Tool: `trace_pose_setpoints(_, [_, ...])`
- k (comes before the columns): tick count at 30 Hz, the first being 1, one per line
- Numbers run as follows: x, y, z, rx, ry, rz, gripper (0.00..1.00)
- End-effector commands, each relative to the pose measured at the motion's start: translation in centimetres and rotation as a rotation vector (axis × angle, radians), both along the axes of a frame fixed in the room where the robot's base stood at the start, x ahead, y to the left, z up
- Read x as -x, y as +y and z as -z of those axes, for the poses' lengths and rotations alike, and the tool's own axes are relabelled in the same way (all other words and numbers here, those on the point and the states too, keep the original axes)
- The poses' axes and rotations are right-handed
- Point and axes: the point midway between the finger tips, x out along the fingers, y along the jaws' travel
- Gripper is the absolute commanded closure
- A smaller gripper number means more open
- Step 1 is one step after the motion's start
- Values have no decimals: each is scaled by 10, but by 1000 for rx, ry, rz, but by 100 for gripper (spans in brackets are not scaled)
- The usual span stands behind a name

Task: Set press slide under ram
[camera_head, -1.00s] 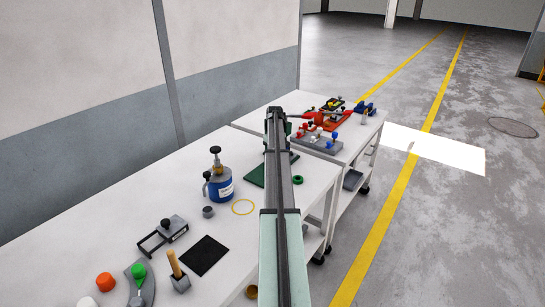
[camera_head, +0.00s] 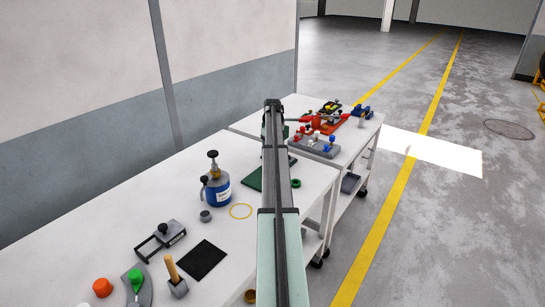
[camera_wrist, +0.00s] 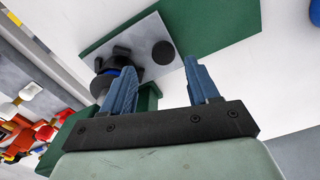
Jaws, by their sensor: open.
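The press shows in the wrist view as a green base (camera_wrist: 104,41) with a grey slide plate (camera_wrist: 172,62) on it. A dark round spot (camera_wrist: 163,52) is on the plate. A black knobbed part with a blue band (camera_wrist: 118,62), perhaps the ram, stands at the plate's left, partly behind my left finger. My gripper (camera_wrist: 160,78) is open, its two blue fingers apart, over the near side of the plate with nothing seen between them. I cannot tell whether a finger touches the plate. In the head view my arm hides most of the press; part of its green base (camera_head: 252,180) shows.
A green ring (camera_head: 296,183) lies right of my arm. A second table behind holds red and blue fixtures (camera_head: 318,146).

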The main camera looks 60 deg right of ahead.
Motion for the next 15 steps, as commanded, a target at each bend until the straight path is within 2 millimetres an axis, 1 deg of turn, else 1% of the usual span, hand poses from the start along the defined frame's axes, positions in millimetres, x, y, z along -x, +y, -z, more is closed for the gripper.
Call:
trace_pose_setpoints(1, [0,-1,-12,1,-1,0,40])
trace_pose_setpoints(6, [0,-1,-45,1,-1,0,40])
trace_pose_setpoints(10, [0,-1,-65,2,0,0,40])
trace_pose_setpoints(15, [0,-1,-82,1,0,1,40])
